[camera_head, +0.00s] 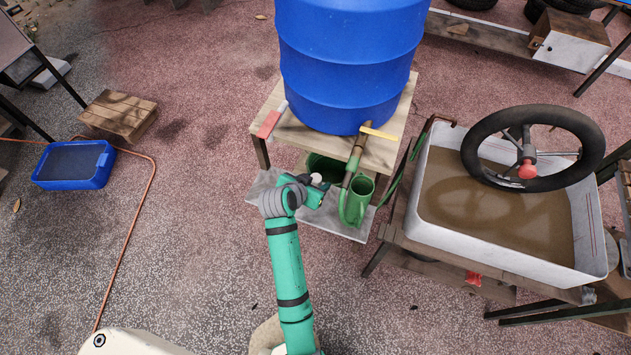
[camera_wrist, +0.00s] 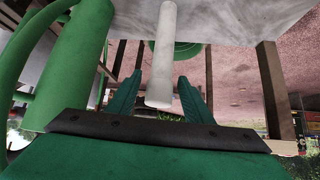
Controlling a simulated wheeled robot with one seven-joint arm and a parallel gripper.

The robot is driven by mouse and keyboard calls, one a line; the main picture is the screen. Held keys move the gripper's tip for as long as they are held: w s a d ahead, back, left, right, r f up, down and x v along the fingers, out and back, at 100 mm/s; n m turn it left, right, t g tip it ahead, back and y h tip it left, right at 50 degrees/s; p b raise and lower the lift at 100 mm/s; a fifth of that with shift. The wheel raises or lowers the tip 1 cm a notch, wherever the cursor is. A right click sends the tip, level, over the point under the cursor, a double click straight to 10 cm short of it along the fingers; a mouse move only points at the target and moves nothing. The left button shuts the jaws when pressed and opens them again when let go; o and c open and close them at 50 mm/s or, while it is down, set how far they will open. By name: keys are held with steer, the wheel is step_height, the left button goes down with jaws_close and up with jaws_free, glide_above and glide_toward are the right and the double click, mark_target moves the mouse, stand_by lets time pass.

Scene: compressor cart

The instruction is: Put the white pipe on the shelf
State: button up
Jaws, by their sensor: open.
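The white pipe (camera_wrist: 164,55) looks upright on the grey lower shelf (camera_wrist: 215,15) of a small wooden stand; the wrist view appears upside down. In the head view only its pale top end (camera_head: 316,178) shows at my gripper. My gripper (camera_head: 314,190) is open at the lower shelf (camera_head: 335,228). In the wrist view its two green fingers (camera_wrist: 158,98) lie on either side of the pipe's free end, with gaps visible. I cannot tell how deep the pipe is between them.
A green watering can (camera_head: 357,203) stands close right of my gripper. A dark green bucket (camera_head: 328,168) is behind it. A blue barrel (camera_head: 347,60) fills much of the stand's wooden top (camera_head: 398,135), with a red-and-white item (camera_head: 270,121) at its left corner.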

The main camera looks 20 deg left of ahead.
steer(key=shift+r, duration=0.1)
steer(key=shift+s+r, duration=0.15)
steer(key=shift+r, duration=0.1)
steer(key=v, duration=1.1)
steer(key=s+d+f+n+t+y, duration=0.2)
steer(key=s+d+f+n+y, duration=0.1)
steer(key=s+d+f, duration=0.65)
steer(key=s+d+r+t, duration=0.1)
steer(key=s+d+r, duration=0.1)
steer(key=s+r, duration=0.2)
steer(key=s+d+r+t, duration=0.2)
steer(key=s+d+r, duration=0.1)
steer(key=s, duration=0.5)
steer(key=s+d+r+t+h, duration=0.1)
steer(key=s+d+r, duration=0.2)
steer(key=s+r, duration=0.2)
steer(key=shift+s+m+t, duration=0.3)
steer(key=shift+s+m, duration=0.1)
steer(key=shift+s, duration=0.15)
